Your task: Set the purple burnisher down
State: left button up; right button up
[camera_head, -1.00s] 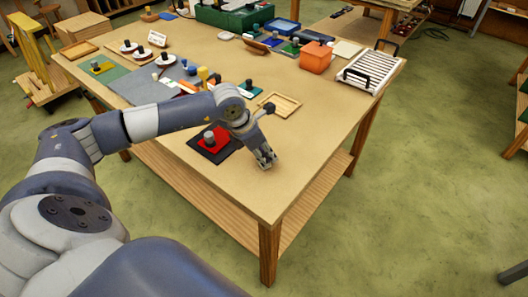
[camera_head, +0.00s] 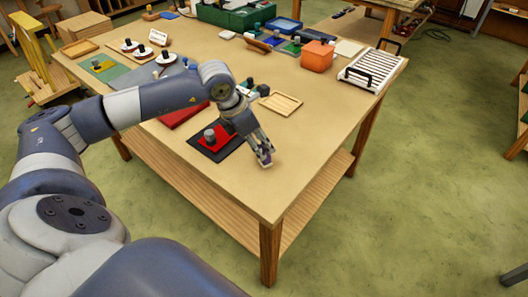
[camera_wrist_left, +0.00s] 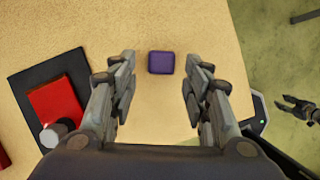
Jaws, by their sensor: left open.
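The purple burnisher (camera_wrist_left: 161,63) shows as a small rounded block on the tan table top in the left wrist view, near the table's edge. My left gripper (camera_wrist_left: 158,95) is open, with one finger on each side of the block's position and a clear gap to both. In the head view the left gripper (camera_head: 264,158) points down over the near right part of the table. The burnisher is mostly hidden there, with only a hint of purple at the fingertips. A dark claw, likely my right gripper (camera_wrist_left: 297,108), shows over the floor; its jaw state is unclear.
A black mat (camera_head: 203,149) with a red block and grey knob lies left of the gripper. A shallow wooden tray (camera_head: 281,103) lies behind it. An orange box (camera_head: 316,57) and white slatted rack (camera_head: 370,70) stand farther back. The near right corner is bare.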

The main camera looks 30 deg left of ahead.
pick_arm(q)
jog(key=v, duration=0.6)
jog(key=shift+s+r+b, duration=0.2)
jog(key=shift+r+b, duration=0.15)
jog(key=shift+b, duration=0.1)
